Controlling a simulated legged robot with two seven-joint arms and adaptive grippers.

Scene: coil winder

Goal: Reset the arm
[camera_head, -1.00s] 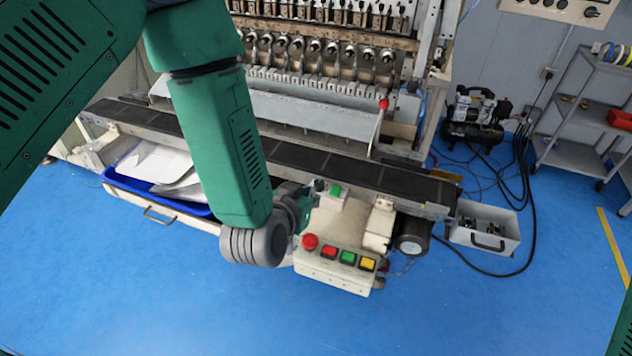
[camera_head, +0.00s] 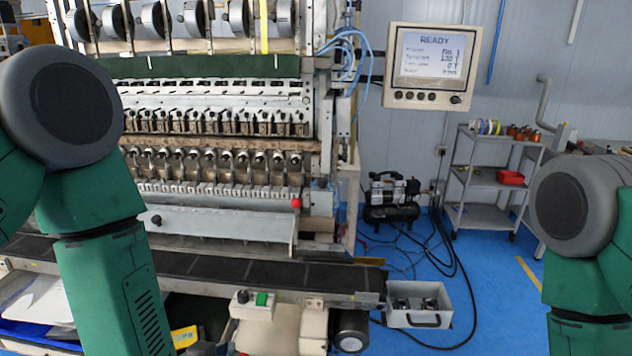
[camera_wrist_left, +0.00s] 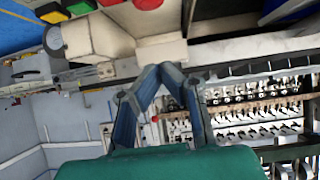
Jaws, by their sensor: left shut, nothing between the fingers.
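My left arm (camera_head: 105,290) comes down along the left side of the head view, in front of the coil winder (camera_head: 215,150). Its gripper end is at or below the bottom edge there, and the fingers are hard to make out. In the left wrist view the left gripper (camera_wrist_left: 161,70) is shut, its blue-grey fingers meeting with nothing between them. Beyond the fingertips are the machine's cream control box (camera_wrist_left: 95,37) and the belt edge. My right arm (camera_head: 590,250) shows at the right edge of the head view; its gripper is out of the picture.
A dark conveyor belt (camera_head: 230,271) runs along the winder's front. A display panel (camera_head: 433,66) reading READY is on the upper right. A grey bin (camera_head: 418,318), an air compressor (camera_head: 391,205) and a shelf cart (camera_head: 490,180) stand right. Blue floor is open between the bin and cart.

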